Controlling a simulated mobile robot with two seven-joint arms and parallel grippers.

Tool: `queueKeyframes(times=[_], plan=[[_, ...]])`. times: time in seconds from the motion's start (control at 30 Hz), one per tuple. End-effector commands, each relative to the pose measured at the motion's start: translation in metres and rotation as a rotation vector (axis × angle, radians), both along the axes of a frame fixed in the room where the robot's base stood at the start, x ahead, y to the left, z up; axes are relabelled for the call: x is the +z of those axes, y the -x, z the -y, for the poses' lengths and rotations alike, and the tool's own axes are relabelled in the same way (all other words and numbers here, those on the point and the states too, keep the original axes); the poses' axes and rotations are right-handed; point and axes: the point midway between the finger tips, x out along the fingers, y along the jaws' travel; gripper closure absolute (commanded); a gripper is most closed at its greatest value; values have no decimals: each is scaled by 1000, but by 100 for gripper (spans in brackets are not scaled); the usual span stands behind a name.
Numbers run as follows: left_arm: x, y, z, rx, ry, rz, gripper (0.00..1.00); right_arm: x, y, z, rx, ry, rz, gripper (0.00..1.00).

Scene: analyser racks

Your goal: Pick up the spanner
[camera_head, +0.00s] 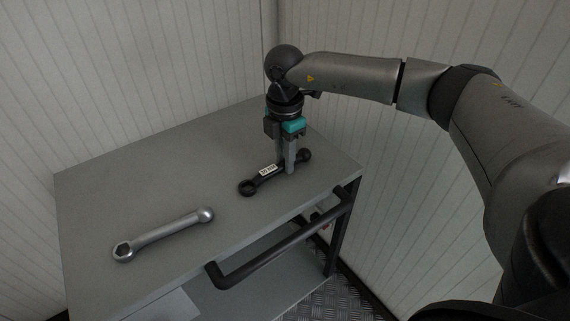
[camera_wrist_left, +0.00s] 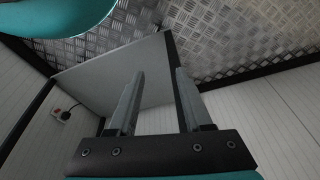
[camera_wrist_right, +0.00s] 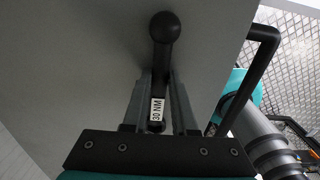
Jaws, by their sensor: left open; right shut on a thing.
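A black spanner (camera_head: 258,181) with a white label and a round knob end is on the grey table, towards its right side. My right gripper (camera_head: 286,167) points down and is shut on its handle, between the label and the knob. In the right wrist view the black spanner (camera_wrist_right: 162,55) runs between the fingers, its label reading "30 NM". I cannot tell whether it touches the tabletop. A silver spanner (camera_head: 165,233) lies at the front left, apart from the gripper. My left gripper (camera_wrist_left: 160,75) is open and empty, seen only in the left wrist view.
The grey table (camera_head: 130,190) has free room behind and between the spanners. A black rail (camera_head: 275,252) runs along its front edge. Pale ribbed walls (camera_head: 150,70) stand close behind and to the right. The left wrist view shows a patterned metal floor (camera_wrist_left: 235,40).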

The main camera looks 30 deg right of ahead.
Motion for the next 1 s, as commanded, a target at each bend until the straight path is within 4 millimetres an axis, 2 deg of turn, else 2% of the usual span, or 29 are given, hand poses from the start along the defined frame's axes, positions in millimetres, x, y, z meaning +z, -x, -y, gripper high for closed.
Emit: queueKeyframes(times=[0.67, 0.87, 1.0], plan=[[1, 0, 0, 0, 0, 1, 50, 3, 0, 0, 0, 0, 1, 100], [-9, 5, -2, 0, -4, -16, 50, 18, -1, 0, -1, 0, 3, 100], [-22, 13, -3, -1, -7, -36, 50, 39, -1, 0, -1, -1, 5, 100]])
